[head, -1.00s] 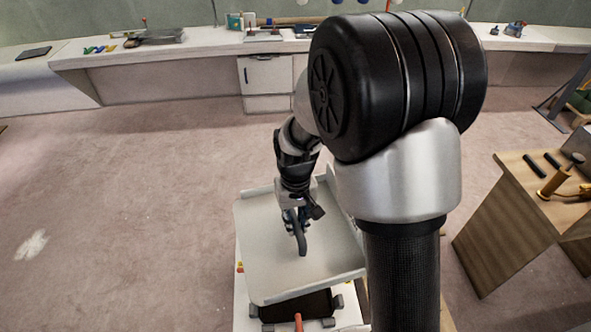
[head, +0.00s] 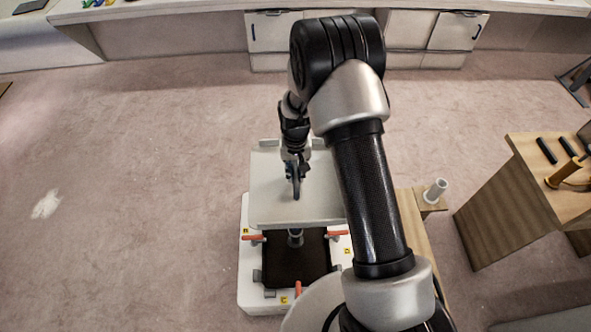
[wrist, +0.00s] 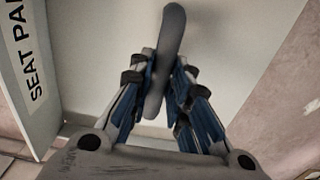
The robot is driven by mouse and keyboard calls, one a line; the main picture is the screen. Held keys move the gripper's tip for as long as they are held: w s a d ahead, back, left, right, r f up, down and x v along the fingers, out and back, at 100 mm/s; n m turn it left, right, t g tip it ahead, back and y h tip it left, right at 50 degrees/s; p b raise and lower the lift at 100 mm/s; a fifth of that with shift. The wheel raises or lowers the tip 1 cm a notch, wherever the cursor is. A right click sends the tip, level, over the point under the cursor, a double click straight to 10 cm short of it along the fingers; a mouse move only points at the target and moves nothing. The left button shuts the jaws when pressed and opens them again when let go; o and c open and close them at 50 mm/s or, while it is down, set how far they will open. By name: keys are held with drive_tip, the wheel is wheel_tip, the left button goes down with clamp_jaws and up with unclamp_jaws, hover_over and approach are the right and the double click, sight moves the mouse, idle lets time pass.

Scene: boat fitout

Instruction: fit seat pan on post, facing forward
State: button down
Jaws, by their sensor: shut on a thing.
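The seat pan (head: 275,206) is a pale grey-white panel with a raised back edge and a grey upright handle. My gripper (head: 296,178) is shut on that handle and holds the pan above a white fixture. In the wrist view the blue-padded fingers of my gripper (wrist: 163,90) close on both sides of the handle, and a flange of the seat pan (wrist: 38,85) lettered "SEAT PA" shows at left. A pale upright cylinder (head: 436,191), possibly the post, stands on a small wooden block to the right, partly beside my arm.
The white fixture (head: 250,291) below the pan carries a dark pad (head: 285,265), orange-red clamp handles and yellow letter tags. A small grey fitting shows between pan and pad. A wooden table (head: 520,200) with tools stands at right.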

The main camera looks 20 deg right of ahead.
drive_tip(key=shift+f, duration=0.1)
drive_tip(key=shift+f+b, duration=3.3)
drive_tip(key=shift+f, duration=1.45)
drive_tip(key=c, duration=1.4)
unclamp_jaws()
drive_tip(key=shift+s+f, duration=0.1)
drive_tip(key=shift+f, duration=0.05)
drive_tip(key=shift+r, duration=0.5)
wheel_tip(320, 180, up, 11)
drive_tip(key=shift+r, duration=0.1)
